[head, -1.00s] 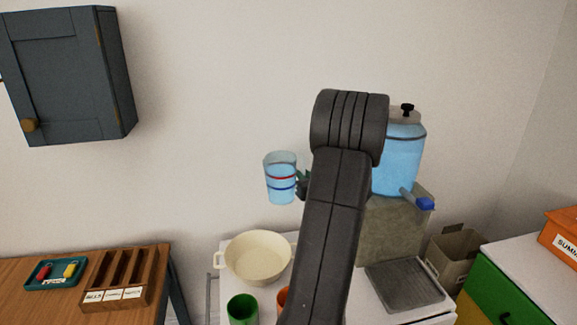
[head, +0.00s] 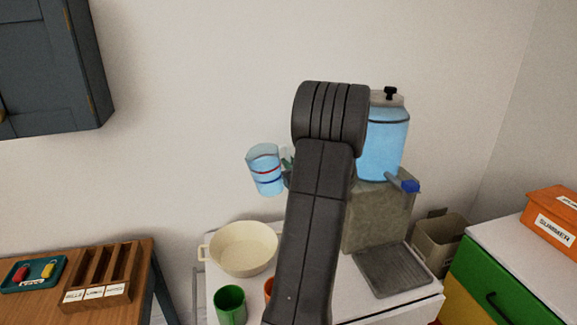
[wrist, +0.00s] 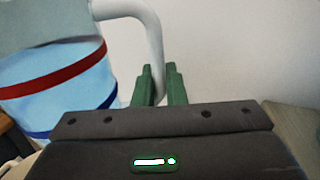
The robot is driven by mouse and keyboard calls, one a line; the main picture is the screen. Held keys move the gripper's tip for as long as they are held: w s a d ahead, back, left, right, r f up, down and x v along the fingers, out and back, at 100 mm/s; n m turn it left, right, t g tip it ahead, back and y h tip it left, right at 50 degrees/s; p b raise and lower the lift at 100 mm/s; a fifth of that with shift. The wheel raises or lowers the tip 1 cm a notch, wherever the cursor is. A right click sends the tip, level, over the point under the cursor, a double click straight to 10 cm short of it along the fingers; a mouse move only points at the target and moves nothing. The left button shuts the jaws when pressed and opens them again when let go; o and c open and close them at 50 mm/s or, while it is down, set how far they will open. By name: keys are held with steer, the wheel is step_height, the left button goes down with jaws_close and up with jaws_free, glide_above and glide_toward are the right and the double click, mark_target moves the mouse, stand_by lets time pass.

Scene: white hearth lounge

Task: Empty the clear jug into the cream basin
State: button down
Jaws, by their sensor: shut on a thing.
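The clear jug (head: 265,171) holds pale blue liquid and has a red and a blue band. It is in the air above the cream basin (head: 243,247) and tilts slightly. My gripper (head: 287,168) is mostly hidden behind my arm in the head view. In the wrist view my gripper's green fingers (wrist: 160,86) are shut on the jug's handle (wrist: 150,45), and the jug body (wrist: 60,85) fills the left side. The cream basin stands on the white table, and no liquid shows in it.
A green cup (head: 230,305) and a partly hidden orange cup (head: 268,290) stand in front of the basin. A blue water dispenser (head: 385,140) stands on a stone block (head: 385,220) at right. A dark cabinet (head: 50,70) hangs at upper left.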

steer(key=shift+w+d+r+n+b, duration=0.1)
steer(key=shift+w+d+n+b, duration=0.05)
steer(key=shift+n+b, duration=0.35)
steer(key=shift+w+d+n+b, duration=0.15)
steer(key=shift+n+b, duration=0.15)
steer(key=shift+n, duration=0.3)
steer(key=shift+d+f+n+y+b, duration=0.15)
steer(key=shift+f+n+y+b, duration=0.15)
steer(key=shift+f+n+b, duration=0.7)
step_height(320, 180, down, 7)
steer(key=n+b, duration=0.1)
steer(key=b, duration=0.5)
steer(key=shift+t, duration=0.3)
stand_by(0.3)
steer(key=shift+f+b, duration=0.1)
steer(key=shift+b, duration=0.3)
steer(key=shift+f+n+y+b, duration=0.4)
steer(key=shift+b, duration=0.55)
steer(key=shift+s+b, duration=0.1)
steer(key=shift+b, duration=0.25)
